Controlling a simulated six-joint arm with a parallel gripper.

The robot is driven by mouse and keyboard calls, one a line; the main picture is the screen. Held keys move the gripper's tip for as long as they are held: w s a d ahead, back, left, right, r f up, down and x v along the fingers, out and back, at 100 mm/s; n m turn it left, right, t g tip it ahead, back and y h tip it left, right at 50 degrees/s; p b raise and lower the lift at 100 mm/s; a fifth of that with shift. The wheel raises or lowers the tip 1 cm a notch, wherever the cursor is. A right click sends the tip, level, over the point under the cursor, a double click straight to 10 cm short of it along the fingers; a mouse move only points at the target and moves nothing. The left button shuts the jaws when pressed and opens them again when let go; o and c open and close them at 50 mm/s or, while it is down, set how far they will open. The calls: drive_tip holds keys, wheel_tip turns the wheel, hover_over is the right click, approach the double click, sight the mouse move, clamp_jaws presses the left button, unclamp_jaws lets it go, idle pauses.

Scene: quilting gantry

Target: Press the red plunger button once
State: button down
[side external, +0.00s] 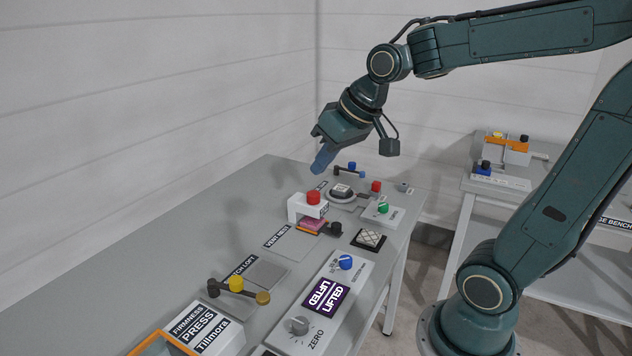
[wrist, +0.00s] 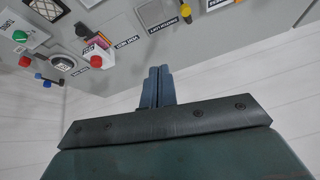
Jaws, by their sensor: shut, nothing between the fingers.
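A red button (side external: 313,197) sits on top of a white bridge-shaped block (side external: 298,209) on the grey table. The button also shows in the wrist view (wrist: 96,61), left of my fingers. A second, smaller red knob (side external: 376,186) stands farther back near a green one; I take the larger red button as the plunger. My gripper (side external: 320,165) is shut and empty, its blue fingers pointing down above the far part of the table. It is apart from the button, above it in the side view. In the wrist view the closed fingers (wrist: 157,76) stand side by side.
A pink and orange stack (side external: 312,225) lies beside the white block. A yellow-knobbed lever (side external: 236,284) and a lit display panel (side external: 326,298) are nearer the camera. The table's left side is clear.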

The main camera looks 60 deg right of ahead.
drive_tip(key=w+d+f+m, duration=0.2)
drive_tip(key=w+d, duration=0.4)
drive_tip(key=w, duration=0.1)
drive_tip(key=m+t, duration=0.3)
drive_tip(key=m, duration=0.1)
hover_over(317, 194)
wheel_tip(317, 194, down, 9)
drive_tip(key=shift+f+y, duration=0.2)
drive_tip(key=shift+y, duration=0.1)
drive_tip(key=shift+f, duration=0.1)
drive_tip(key=shift+f, duration=4.3)
